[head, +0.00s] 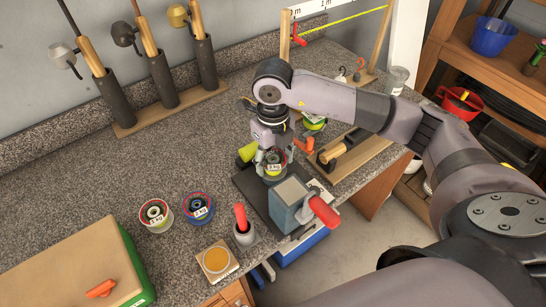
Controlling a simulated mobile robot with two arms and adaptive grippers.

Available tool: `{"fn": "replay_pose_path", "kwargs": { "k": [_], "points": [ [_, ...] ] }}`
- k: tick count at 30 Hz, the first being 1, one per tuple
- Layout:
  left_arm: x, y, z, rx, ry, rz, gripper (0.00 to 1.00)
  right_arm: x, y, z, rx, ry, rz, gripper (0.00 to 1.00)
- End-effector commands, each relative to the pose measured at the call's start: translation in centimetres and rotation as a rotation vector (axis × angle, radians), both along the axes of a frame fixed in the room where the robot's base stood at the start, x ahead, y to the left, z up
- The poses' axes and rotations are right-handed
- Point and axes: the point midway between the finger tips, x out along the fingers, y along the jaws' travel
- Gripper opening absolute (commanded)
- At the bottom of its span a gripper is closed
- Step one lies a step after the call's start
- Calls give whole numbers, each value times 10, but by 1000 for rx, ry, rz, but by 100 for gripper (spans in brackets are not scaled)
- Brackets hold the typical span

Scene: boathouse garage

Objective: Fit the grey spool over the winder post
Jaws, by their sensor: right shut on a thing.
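My right gripper (272,153) comes in from the right and points down over the far end of a dark base plate (250,195). It is shut on a small spool (274,167) with a pale label, mostly hidden between the fingers; its grey colour is hard to make out. The plate carries a blue-grey block (289,203) with a red handle (323,211), which looks like the winder. The winder post is not visible; I cannot tell whether the spool is around it or above it. My left gripper is not in view.
A yellow-green cylinder (246,153) lies beside the gripper.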

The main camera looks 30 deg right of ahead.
Motion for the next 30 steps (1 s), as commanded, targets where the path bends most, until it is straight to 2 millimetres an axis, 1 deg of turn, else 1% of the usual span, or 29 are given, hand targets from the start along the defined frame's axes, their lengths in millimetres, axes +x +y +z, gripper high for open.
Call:
{"fn": "replay_pose_path", "kwargs": {
  "k": [10, 11, 12, 21, 30],
  "points": [
    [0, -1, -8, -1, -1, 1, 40, 0, 0, -7, 0, 0, 0, 26],
    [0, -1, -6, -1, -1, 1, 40, 0, 0, -5, 0, 0, 0, 56],
    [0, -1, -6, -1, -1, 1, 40, 0, 0, -5, 0, 0, 0, 59],
    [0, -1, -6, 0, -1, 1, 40, 0, 0, -6, 0, 0, 0, 78],
    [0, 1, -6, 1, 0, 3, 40, 0, 0, -4, 0, 0, 0, 78]
  ]
}}
